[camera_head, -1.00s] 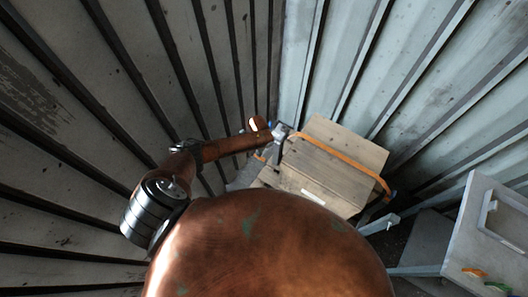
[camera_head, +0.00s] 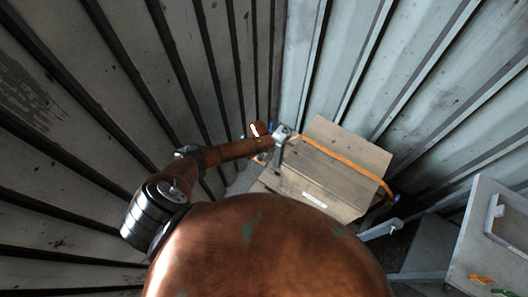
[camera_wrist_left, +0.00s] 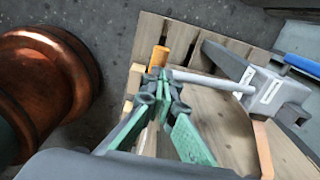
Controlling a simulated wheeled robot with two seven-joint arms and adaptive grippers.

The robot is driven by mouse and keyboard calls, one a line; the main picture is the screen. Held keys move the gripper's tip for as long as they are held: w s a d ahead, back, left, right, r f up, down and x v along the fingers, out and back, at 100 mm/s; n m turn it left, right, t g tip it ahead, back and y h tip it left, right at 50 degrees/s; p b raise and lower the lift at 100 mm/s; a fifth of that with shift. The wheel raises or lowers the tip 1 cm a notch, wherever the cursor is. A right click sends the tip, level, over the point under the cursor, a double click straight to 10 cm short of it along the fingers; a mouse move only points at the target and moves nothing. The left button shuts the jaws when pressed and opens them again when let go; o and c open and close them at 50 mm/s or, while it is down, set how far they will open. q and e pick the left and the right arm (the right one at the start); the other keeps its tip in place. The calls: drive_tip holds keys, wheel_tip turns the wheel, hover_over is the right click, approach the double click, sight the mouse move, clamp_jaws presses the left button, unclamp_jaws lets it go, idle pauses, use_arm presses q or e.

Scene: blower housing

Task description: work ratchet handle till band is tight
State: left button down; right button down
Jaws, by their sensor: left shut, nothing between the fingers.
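A wooden crate (camera_head: 325,180) stands in the corner with an orange band (camera_head: 345,162) over it. A grey ratchet tensioner (camera_head: 283,133) sits at the band's left end. In the left wrist view the ratchet (camera_wrist_left: 268,88) has a thin grey rod handle (camera_wrist_left: 212,81) with an orange grip (camera_wrist_left: 158,58), and the band (camera_wrist_left: 262,150) runs down from it. My left gripper (camera_wrist_left: 163,82) has green fingers, shut with nothing held, close beside the rod near the orange grip. I cannot tell whether they touch. In the head view its fingers are hidden behind my copper wrist.
Ribbed metal walls (camera_head: 400,60) close in behind and to the left, near my arm. A grey cabinet (camera_head: 490,235) with a handle stands at the lower right. A blue-topped part (camera_wrist_left: 298,65) sticks out beside the ratchet. Dark floor (camera_wrist_left: 215,15) shows beyond the crate.

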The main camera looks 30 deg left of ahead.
use_arm(q)
wheel_tip(320, 180, up, 5)
drive_tip(key=p, duration=0.3)
drive_tip(key=shift+s+f, duration=0.1)
wheel_tip(320, 180, down, 11)
drive_tip(key=b, duration=0.9)
wheel_tip(320, 180, up, 11)
drive_tip(key=p, duration=0.9)
drive_tip(key=shift+f, duration=0.2)
drive_tip(key=shift+r, duration=0.1)
wheel_tip(320, 180, up, 5)
drive_tip(key=p, duration=0.5)
